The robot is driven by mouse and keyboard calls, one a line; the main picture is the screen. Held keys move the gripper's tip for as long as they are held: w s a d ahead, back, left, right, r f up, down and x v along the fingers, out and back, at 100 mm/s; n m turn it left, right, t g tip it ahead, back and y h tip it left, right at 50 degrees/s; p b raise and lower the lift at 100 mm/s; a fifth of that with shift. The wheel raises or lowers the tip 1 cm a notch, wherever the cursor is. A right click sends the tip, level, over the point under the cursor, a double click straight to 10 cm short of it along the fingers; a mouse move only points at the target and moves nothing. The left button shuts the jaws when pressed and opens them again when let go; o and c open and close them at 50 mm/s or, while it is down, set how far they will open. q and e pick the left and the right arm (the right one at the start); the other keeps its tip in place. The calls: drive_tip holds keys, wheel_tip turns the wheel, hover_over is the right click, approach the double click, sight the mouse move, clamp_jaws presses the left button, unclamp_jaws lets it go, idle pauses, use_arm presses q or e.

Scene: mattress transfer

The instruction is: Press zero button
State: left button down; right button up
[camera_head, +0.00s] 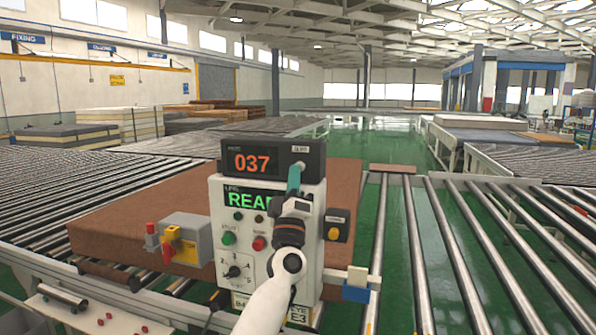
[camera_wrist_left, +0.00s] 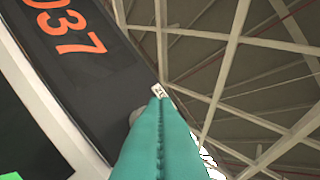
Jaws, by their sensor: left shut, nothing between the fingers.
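The control box (camera_head: 228,275) stands in the middle of the head view. Its black top display (camera_head: 233,148) reads 037 in orange, and this also shows in the left wrist view (camera_wrist_left: 62,75). A small white label (camera_head: 300,149), too small to read surely, is at the display's right end; it shows in the wrist view (camera_wrist_left: 158,90) just past my fingertips. The zero button itself cannot be made out. My left gripper (camera_head: 296,167), with teal fingers, is shut and empty, pointing up at the display's right end just below the label. I cannot tell whether it touches. My right gripper is not in view.
A green READ... screen (camera_head: 245,199), a green button (camera_head: 229,239), a red button (camera_head: 259,243) and a dial (camera_head: 233,271) are on the box front. A brown mattress (camera_head: 130,217) lies behind it. Roller conveyors (camera_head: 455,250) spread to both sides.

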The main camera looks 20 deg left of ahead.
use_arm(q)
drive_tip(key=shift+w+b, duration=0.85)
drive_tip(key=shift+w, duration=0.05)
idle(0.9)
idle(0.4)
drive_tip(key=shift+s+p, duration=1.2)
drive_tip(key=shift+p, duration=0.05)
